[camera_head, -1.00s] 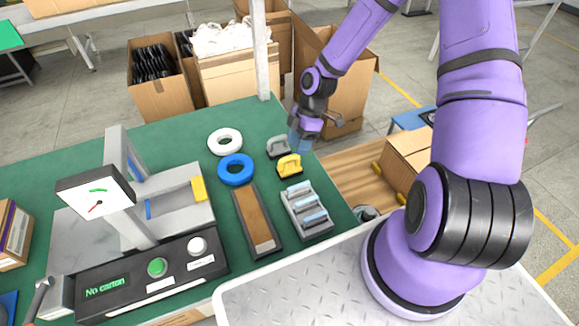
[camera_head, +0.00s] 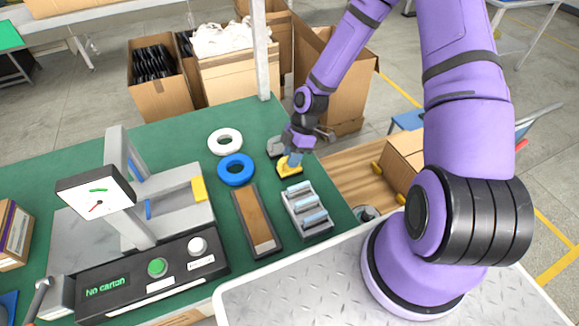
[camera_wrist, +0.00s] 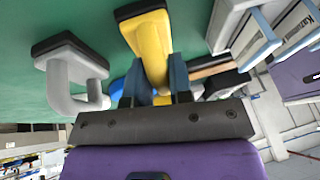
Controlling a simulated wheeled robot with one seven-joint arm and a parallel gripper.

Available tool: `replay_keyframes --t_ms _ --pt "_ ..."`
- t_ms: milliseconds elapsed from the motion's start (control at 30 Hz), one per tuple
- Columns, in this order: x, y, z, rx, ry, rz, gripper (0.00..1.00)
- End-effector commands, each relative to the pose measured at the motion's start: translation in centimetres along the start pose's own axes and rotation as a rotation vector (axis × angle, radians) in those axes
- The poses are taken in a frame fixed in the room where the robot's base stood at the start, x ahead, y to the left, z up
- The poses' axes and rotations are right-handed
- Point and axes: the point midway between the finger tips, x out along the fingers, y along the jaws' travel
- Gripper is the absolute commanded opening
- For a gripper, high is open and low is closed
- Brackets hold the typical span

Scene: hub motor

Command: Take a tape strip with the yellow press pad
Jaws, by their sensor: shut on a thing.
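The yellow press pad (camera_head: 289,167) stands on the green table near its right edge. It also shows in the wrist view (camera_wrist: 149,45), with its dark base at the top of the picture. My gripper (camera_head: 292,157) is over it, and its blue-grey fingers (camera_wrist: 153,80) are shut on the pad's handle. The pad appears to still rest on the table. A grey rack with light blue strips (camera_head: 307,208), apparently the tape strips, lies just in front of the pad in the head view.
A grey press pad (camera_wrist: 72,72) stands beside the yellow one. Blue (camera_head: 236,169) and white (camera_head: 225,141) rings and a brown-topped block (camera_head: 256,218) lie to the left. Green table (camera_head: 175,143) is bare at the back.

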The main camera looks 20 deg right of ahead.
Motion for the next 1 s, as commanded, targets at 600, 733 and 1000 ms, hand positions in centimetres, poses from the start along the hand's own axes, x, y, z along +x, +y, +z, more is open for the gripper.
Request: replay_keyframes --t_ms 600,733,1000 --pt "-3.2 -0.6 -1.2 0.001 -0.001 0.002 0.0" --pt "-3.8 -2.6 0.5 0.005 -0.001 -0.001 0.0" --pt "-5.1 -6.9 4.3 0.005 0.0 -0.001 0.0"
